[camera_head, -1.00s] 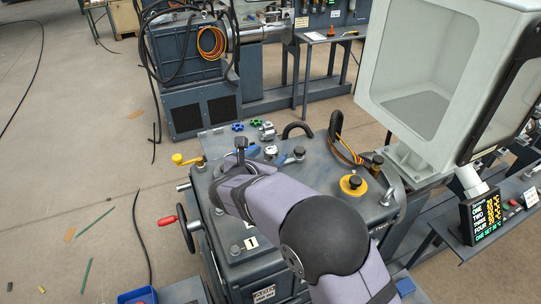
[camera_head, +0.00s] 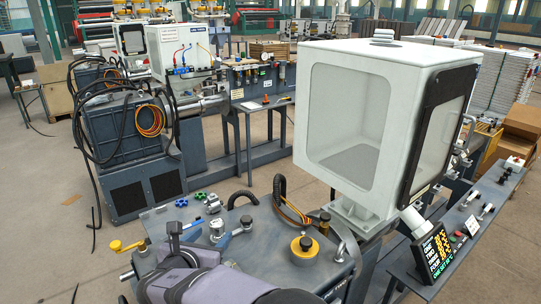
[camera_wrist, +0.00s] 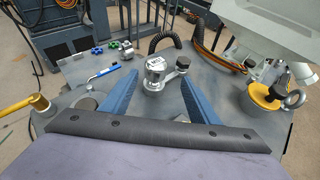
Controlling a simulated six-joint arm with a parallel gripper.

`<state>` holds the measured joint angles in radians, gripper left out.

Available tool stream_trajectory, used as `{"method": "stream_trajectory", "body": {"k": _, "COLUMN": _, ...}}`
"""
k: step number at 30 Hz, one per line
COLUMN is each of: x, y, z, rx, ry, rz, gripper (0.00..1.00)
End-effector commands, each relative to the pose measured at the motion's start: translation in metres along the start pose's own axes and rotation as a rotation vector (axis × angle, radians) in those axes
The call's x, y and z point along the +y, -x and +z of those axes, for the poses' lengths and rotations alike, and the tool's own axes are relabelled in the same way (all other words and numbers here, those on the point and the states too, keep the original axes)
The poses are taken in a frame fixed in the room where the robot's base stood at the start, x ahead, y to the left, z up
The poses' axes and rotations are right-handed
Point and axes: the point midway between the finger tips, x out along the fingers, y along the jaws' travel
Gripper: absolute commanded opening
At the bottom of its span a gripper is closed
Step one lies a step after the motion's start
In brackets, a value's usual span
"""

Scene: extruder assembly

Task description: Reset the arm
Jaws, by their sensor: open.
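My gripper (camera_wrist: 161,80) is open in the wrist view, its two blue fingers spread apart above the grey machine top (camera_wrist: 115,88). Nothing is held between them.
A blue-handled tool (camera_wrist: 104,72), green and blue knobs (camera_wrist: 92,52) and a yellow-based knob (camera_wrist: 265,94) are on the machine top. A yellow handle (camera_wrist: 18,105) sticks out at the left. A large white hopper (camera_head: 350,120) stands at the right, beside a lit display (camera_head: 433,252).

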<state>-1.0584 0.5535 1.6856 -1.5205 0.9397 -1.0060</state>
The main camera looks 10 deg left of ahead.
Motion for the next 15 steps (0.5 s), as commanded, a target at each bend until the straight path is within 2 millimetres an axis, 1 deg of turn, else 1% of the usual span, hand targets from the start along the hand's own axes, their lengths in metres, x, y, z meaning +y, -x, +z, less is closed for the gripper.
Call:
{"method": "stream_trajectory", "body": {"k": 2, "x": -0.016, "y": -0.002, "z": 0.003, "rx": 0.021, "ry": -0.047, "rz": -0.03, "gripper": 0.55}}
{"method": "stream_trajectory", "body": {"k": 5, "x": -0.05, "y": -0.005, "z": 0.004, "rx": 0.068, "ry": -0.148, "rz": -0.096, "gripper": 0.55}}
{"method": "stream_trajectory", "body": {"k": 8, "x": -0.097, "y": -0.006, "z": 0.002, "rx": 0.132, "ry": -0.302, "rz": -0.195, "gripper": 0.55}}
{"method": "stream_trajectory", "body": {"k": 9, "x": -0.12, "y": -0.005, "z": -0.001, "rx": 0.161, "ry": -0.381, "rz": -0.244, "gripper": 0.55}}
{"method": "stream_trajectory", "body": {"k": 11, "x": -0.157, "y": 0.0, "z": -0.006, "rx": 0.205, "ry": -0.516, "rz": -0.329, "gripper": 0.55}}
{"method": "stream_trajectory", "body": {"k": 12, "x": -0.181, "y": 0.006, "z": -0.012, "rx": 0.233, "ry": -0.613, "rz": -0.389, "gripper": 0.55}}
{"method": "stream_trajectory", "body": {"k": 14, "x": -0.214, "y": 0.016, "z": -0.021, "rx": 0.27, "ry": -0.758, "rz": -0.479, "gripper": 0.55}}
{"method": "stream_trajectory", "body": {"k": 15, "x": -0.234, "y": 0.025, "z": -0.028, "rx": 0.29, "ry": -0.857, "rz": -0.54, "gripper": 0.55}}
